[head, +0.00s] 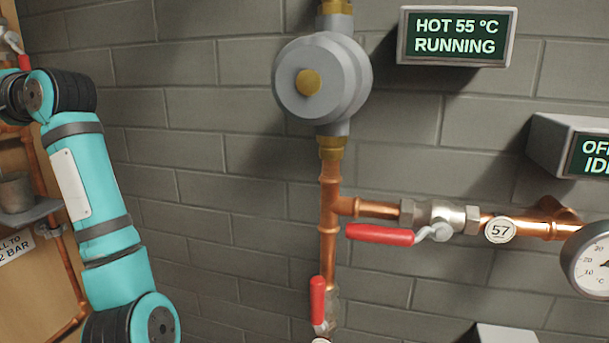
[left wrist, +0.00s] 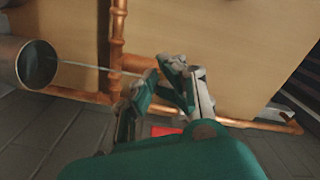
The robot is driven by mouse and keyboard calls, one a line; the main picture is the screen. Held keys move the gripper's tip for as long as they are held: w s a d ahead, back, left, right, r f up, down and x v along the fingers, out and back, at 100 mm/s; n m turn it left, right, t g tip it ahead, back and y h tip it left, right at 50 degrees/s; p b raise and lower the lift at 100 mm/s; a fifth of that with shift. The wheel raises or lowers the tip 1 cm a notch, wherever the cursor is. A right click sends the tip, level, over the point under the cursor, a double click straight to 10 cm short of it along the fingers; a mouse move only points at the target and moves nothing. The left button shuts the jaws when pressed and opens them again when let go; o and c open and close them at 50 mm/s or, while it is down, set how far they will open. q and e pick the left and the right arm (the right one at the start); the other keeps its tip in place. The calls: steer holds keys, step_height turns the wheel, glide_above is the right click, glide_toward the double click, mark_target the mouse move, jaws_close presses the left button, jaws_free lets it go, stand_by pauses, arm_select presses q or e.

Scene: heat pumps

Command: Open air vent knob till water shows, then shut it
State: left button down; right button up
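I cannot make out for certain which part is the air vent knob. A round grey pump-like body (head: 340,78) with a brass knob (head: 308,82) at its centre sits on the vertical pipe in the head view. No water shows. My left arm stands at the left of the head view, and its gripper is outside that view. My right gripper is not in view.
Red-handled valves (head: 380,234) and (head: 318,300) sit on copper pipes. A display (head: 456,36) reads HOT 55 °C RUNNING; another (head: 590,155) is cut off. A dial gauge (head: 595,258) is at right. A metal cylinder (left wrist: 36,63) is left of the gripper.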

arm_select(q)
steer(key=shift+s+r, duration=0.15)
steer(key=shift+r, duration=0.25)
steer(key=b+v, duration=0.1)
steer(key=v, duration=0.1)
steer(key=b+v, duration=0.1)
steer(key=v, duration=0.1)
steer(key=b+v, duration=0.1)
steer(key=v, duration=0.1)
steer(key=shift+s+a+f, duration=0.15)
steer(key=shift+s+f, duration=0.05)
steer(key=shift+s, duration=0.1)
